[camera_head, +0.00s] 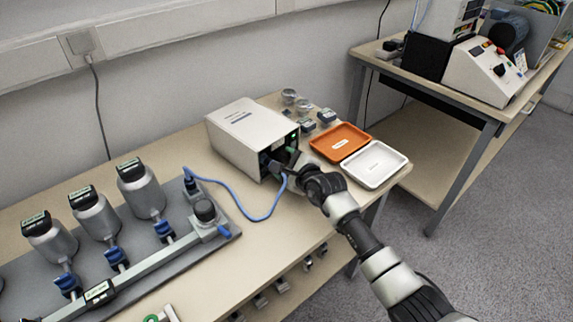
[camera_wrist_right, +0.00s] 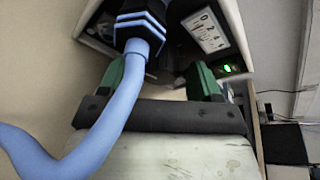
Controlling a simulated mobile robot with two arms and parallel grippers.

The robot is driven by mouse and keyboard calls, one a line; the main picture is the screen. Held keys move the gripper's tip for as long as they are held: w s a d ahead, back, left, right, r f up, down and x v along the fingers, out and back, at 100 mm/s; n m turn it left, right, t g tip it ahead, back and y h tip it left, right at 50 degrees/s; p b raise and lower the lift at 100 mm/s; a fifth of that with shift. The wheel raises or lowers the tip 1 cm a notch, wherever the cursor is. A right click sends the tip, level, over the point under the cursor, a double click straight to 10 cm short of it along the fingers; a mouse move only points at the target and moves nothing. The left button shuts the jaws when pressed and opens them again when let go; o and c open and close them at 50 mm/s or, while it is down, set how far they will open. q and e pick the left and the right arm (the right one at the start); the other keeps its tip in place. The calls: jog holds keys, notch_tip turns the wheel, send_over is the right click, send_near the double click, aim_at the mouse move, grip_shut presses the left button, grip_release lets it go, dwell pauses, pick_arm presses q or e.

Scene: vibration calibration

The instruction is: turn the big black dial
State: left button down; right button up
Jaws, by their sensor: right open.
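The white instrument box (camera_head: 240,128) stands on the bench with its dark front panel facing right. My right gripper (camera_head: 287,163) is at that panel, its jaws apart. In the right wrist view the gripper's two green-sided fingers (camera_wrist_right: 166,80) point at the panel. The big black dial cannot be made out clearly; a dark shape lies between and beyond the fingers, mostly hidden. A white scale plate (camera_wrist_right: 206,29) with numbers and a lit green lamp (camera_wrist_right: 228,68) show on the panel. My left gripper is not in view.
A thick blue cable (camera_wrist_right: 112,106) with a dark plug (camera_wrist_right: 140,25) runs from the panel close beside the right gripper. An orange tray (camera_head: 340,134) and a white tray (camera_head: 374,165) lie right of the box. Grey bottles (camera_head: 140,190) stand on a rig at left.

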jog(key=c, duration=0.9)
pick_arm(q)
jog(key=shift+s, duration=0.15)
pick_arm(e)
jog(key=shift+m+g+y+p, duration=0.35)
jog(key=shift+m+p, duration=0.2)
jog(key=shift+m, duration=0.25)
jog(key=shift+d+m+g+y+p, duration=0.1)
jog(key=shift+m+g+y+p, duration=0.35)
jog(key=shift+m, duration=0.75)
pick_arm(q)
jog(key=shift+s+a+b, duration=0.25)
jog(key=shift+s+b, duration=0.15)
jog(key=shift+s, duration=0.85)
pick_arm(e)
jog(key=shift+f+m+g+y, duration=0.1)
jog(key=shift+m+g+y, duration=0.8)
jog(key=shift+m, duration=0.8)
